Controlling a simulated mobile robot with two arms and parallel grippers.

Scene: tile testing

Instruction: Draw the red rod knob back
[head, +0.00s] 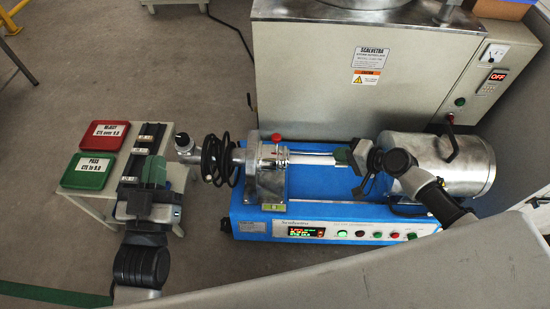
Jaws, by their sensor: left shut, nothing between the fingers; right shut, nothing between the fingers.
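A small red knob (276,137) stands on top of the silver metal housing (268,180) on the blue bench machine (330,213). A pale horizontal rod (312,159) runs from the housing to the right. My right gripper (342,155) is shut and empty at the right end of the visible rod, to the right of the red knob and apart from it. Whether it touches the rod is unclear. My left gripper (155,170) is shut and empty over the small side table at the left, well away from the knob.
A red tray (104,135) and a green tray (86,171) lie on the side table beside dark racks (150,137). A coiled black cable (212,160) hangs left of the housing. A metal cylinder (465,168) sits at the machine's right, with a large grey cabinet (310,75) behind.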

